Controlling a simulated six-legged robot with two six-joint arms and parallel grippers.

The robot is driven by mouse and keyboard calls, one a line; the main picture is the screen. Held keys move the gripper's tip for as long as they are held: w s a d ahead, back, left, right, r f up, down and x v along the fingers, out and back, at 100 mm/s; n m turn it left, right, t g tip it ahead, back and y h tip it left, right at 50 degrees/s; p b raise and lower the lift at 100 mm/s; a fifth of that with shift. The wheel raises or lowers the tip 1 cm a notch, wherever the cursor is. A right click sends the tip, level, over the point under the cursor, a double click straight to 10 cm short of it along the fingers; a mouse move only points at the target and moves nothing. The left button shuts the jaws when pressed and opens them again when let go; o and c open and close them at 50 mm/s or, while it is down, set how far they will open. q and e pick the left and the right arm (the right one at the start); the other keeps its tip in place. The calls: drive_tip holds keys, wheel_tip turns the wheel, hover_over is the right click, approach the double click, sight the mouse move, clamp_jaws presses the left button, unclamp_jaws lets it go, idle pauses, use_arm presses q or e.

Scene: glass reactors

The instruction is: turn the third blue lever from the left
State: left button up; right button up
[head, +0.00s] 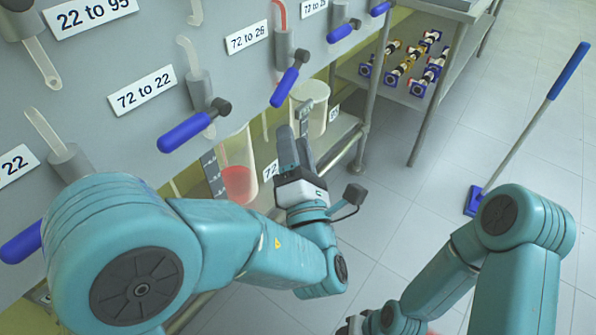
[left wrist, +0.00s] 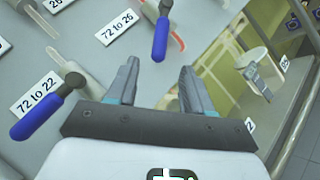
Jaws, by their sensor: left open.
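Several blue levers hang on the grey panel. Counting those visible in the head view, the third from the left (head: 288,82) is below the "72 to 26" sign and slants down to the left. It also shows in the left wrist view (left wrist: 160,40), hanging down just beyond the fingers. The second lever (head: 190,130) lies lower left, and the first (head: 20,243) is cut by the left edge. My left gripper (head: 295,135) is open and empty, below the third lever and apart from it; its fingers (left wrist: 160,67) point at the panel.
A glass vessel with red liquid (head: 238,182) and a pale vessel (head: 310,105) stand below the panel near my left gripper. A metal shelf (head: 400,92) holds several small parts. A blue mop (head: 520,145) stands at the right. The tiled floor between is clear.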

use_arm(q)
drive_tip(key=shift+v, duration=1.75)
drive_tip(key=shift+r, duration=0.1)
